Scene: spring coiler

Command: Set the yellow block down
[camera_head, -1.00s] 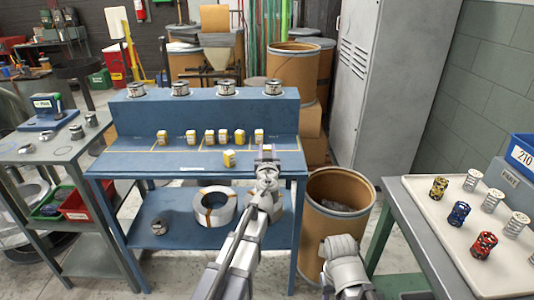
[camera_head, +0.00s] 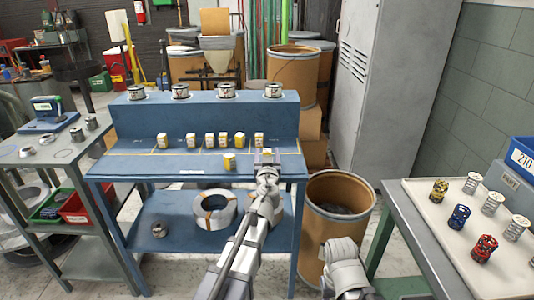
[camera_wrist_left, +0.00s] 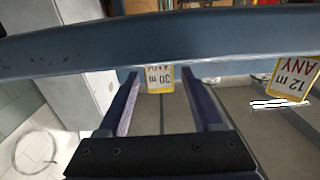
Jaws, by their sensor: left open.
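Several yellow blocks with white labels stand on the blue bench. The rightmost yellow block (camera_head: 259,139) stands upright in the back row. My left gripper (camera_head: 266,154) is just in front of it, low over the bench, open. In the left wrist view, a block marked "30 m ANY" (camera_wrist_left: 159,78) shows upside down between the open fingertips (camera_wrist_left: 162,80), seemingly just beyond them, with gaps on both sides. A block marked "12 m ANY" (camera_wrist_left: 290,78) is off to the right there. A single block (camera_head: 229,160) stands in front of the row.
A raised blue shelf (camera_head: 205,112) with several metal spools stands behind the blocks. The bench's front left is clear. A brown drum (camera_head: 337,215) is right of the bench. A side table (camera_head: 425,235) with colored springs stands at the right.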

